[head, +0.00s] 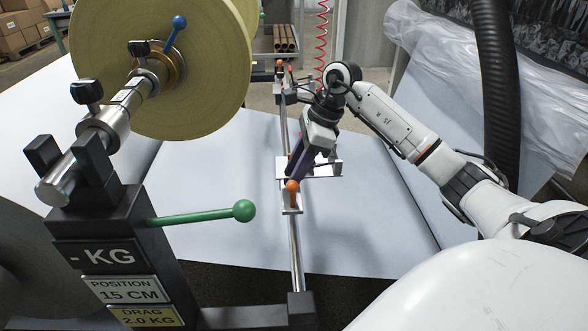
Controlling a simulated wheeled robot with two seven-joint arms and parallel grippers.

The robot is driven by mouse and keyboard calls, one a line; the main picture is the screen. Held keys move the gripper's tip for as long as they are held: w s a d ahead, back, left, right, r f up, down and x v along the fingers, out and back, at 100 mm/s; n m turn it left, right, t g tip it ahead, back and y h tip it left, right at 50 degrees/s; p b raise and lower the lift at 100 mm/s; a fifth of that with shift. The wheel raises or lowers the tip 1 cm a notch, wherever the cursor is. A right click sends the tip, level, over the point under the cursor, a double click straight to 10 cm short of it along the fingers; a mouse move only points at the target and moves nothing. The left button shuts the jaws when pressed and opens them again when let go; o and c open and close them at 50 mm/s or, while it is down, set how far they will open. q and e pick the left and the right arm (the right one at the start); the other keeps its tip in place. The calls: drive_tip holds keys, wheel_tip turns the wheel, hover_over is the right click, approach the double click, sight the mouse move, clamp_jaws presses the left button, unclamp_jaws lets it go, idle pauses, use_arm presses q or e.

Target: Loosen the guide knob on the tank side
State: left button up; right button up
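A steel guide rail (296,245) runs away from me across the middle of the head view. An orange knob (292,186) stands on a bracket at the near part of the rail. Another orange knob (279,64) is at the rail's far end. Which one is on the tank side I cannot tell. My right gripper (298,172) points down just behind the near orange knob, over a metal plate on the rail. Its dark fingers overlap the rail, and the gap between them cannot be made out. Whether it touches a knob is unclear. My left gripper is out of view.
A large yellowish paper roll (165,75) on a shaft fills the upper left. A green-tipped lever (243,211) sticks out from the black stand (110,230) towards the rail. A pale paper sheet (225,170) lies beneath. A black hose (500,90) hangs at right.

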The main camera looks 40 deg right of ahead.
drive_tip(key=c, duration=0.8)
drive_tip(key=shift+o, duration=0.2)
